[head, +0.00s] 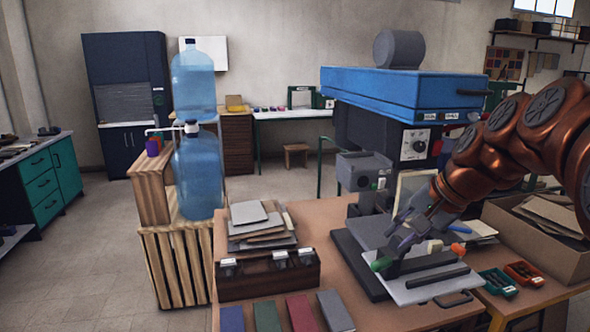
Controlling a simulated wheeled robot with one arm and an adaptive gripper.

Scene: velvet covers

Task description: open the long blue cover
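The long blue cover (390,88) is a wide blue lid with small white labels at its front right edge. It lies flat and looks closed on top of a dark machine (362,128). My gripper (398,237) is at the end of my copper-coloured arm, low in front of the machine and well below the cover. It is over the light plate on the bench, apart from the cover. Its fingers look spread with nothing between them. The cover's far side is hidden.
A grey cylinder (399,49) shows above the cover's back. A wooden crate stand (176,265) with large water bottles (198,176) stands left. The floor farther left is clear.

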